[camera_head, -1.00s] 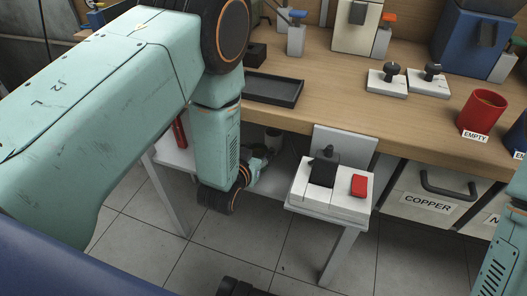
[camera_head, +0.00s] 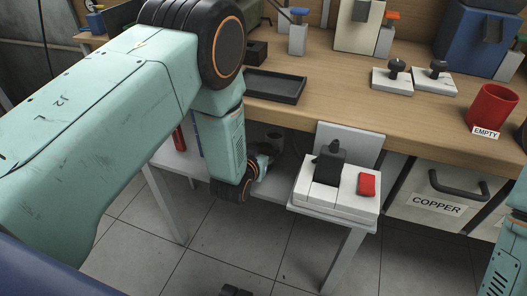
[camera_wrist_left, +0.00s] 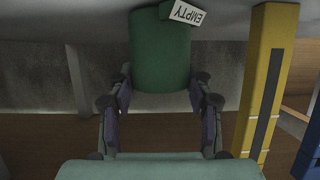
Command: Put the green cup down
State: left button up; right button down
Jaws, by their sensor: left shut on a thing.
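The green cup (camera_wrist_left: 160,60) fills the upper middle of the left wrist view, with a white EMPTY label (camera_wrist_left: 188,13) that appears upside down there. My left gripper (camera_wrist_left: 160,97) is shut on the green cup, one finger on each side of it. In the head view my left gripper (camera_head: 263,162) is small and partly hidden behind my own wrist, low beside the white side stand. I cannot make out the green cup clearly in the head view. A gap under the cup cannot be judged. My right arm shows at the right edge, its gripper out of frame.
A white stand (camera_head: 330,208) carries a white box with a black lever (camera_head: 328,165) and a red button (camera_head: 367,184). A red cup (camera_head: 490,107) labelled EMPTY stands on the wooden bench (camera_head: 350,108). A black tray (camera_head: 275,86) lies there. A yellow post (camera_wrist_left: 262,80) stands right of the green cup.

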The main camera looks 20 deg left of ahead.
pick_arm(q)
jog(key=shift+f, duration=0.15)
jog(key=o, duration=1.3)
jog(key=p+v, duration=0.4)
jog(key=v, duration=0.8)
jog(key=shift+p, duration=0.3)
jog(key=s+a+f+g, duration=0.1)
jog(key=s+f+g, duration=0.2)
jog(key=s, duration=0.7)
jog(key=s+a+f+g, duration=0.1)
jog(key=s+f+g, duration=0.3)
jog(key=s, duration=0.7)
jog(key=s+a+f+g, duration=0.2)
jog(key=s+g, duration=0.4)
jog(key=s, duration=0.4)
jog(key=shift+s+f+n+g, duration=0.2)
jog(key=shift+f+n+g, duration=0.15)
jog(key=shift+f, duration=0.4)
